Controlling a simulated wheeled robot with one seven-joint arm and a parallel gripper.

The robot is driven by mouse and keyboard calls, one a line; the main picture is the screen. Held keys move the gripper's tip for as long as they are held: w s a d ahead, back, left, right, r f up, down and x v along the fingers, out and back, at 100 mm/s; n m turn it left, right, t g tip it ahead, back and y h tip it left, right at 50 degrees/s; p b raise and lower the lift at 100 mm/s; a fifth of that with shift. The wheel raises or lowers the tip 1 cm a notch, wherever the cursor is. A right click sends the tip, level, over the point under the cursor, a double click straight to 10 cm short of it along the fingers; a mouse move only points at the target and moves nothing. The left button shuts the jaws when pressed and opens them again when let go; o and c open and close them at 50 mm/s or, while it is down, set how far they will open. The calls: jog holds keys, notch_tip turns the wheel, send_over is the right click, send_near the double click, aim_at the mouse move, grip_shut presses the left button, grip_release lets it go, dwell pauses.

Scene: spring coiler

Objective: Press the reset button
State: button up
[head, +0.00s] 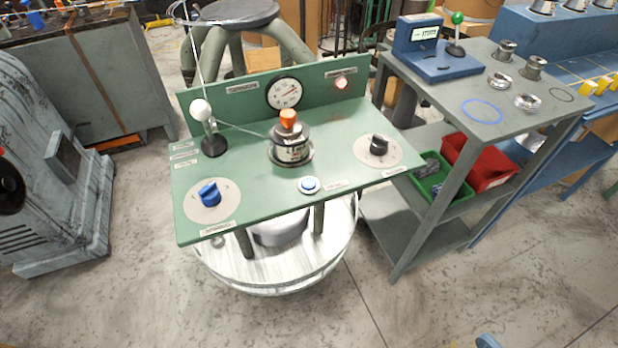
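A round blue button with a pale ring (309,185) sits near the front edge of the green console (250,205). A small label lies just right of it, too small to read, so I cannot confirm that it says reset. Nothing covers the button. A small red-and-white lamp or button (341,83) is on the console's upright back panel, at the right.
The console also carries a blue knob (209,194), a black knob (378,145), a white-balled lever (201,110), an orange-topped canister (290,145) and a dial gauge (284,93). A grey shelf cart (455,120) stands close at right. Floor in front is clear.

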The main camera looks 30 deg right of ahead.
grip_shut()
dwell(1.3)
